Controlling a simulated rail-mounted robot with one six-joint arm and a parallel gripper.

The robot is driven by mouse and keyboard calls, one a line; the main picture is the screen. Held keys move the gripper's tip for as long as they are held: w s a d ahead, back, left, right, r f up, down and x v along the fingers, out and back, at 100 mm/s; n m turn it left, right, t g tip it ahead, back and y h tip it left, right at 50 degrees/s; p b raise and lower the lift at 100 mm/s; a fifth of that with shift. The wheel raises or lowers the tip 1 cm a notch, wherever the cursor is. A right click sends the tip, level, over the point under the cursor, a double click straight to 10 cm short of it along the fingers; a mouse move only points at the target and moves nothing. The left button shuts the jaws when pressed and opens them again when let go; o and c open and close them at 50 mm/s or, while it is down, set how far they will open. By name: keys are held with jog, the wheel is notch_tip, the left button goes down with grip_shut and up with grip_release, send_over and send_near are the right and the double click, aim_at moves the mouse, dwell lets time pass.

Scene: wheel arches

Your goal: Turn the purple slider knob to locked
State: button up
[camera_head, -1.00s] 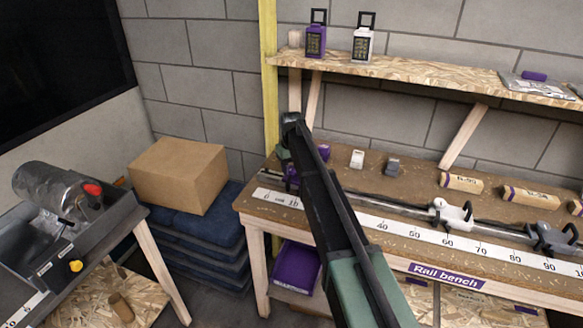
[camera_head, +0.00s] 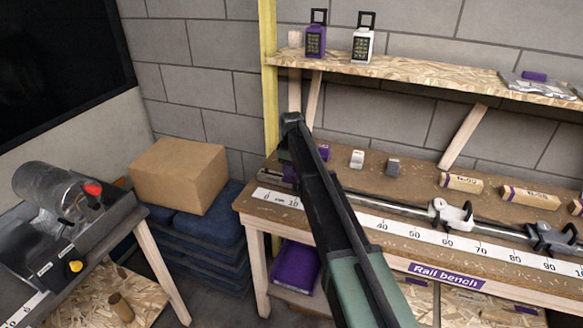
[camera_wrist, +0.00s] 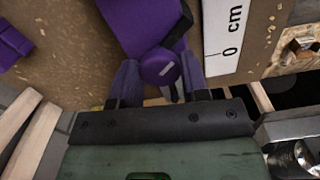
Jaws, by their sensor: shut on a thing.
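The purple slider (camera_wrist: 140,22) sits on the brown bench top in the wrist view, beside the zero end of the white scale. In the head view my dark and green arm covers most of the slider and the fingers, at the left end of the bench. I cannot read any locked mark.
The white scale (camera_head: 410,232) runs along the front of the rail bench. White (camera_head: 452,214) and grey (camera_head: 552,238) sliders stand on the rail to the right. Small blocks lie behind it. A shelf (camera_head: 430,78) hangs above; a cardboard box (camera_head: 178,175) stands left.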

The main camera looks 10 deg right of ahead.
dwell(0.3)
jog(key=o, duration=0.9)
notch_tip(320, 180, up, 11)
jog(key=p, duration=1.1)
jog(key=shift+f, duration=0.1)
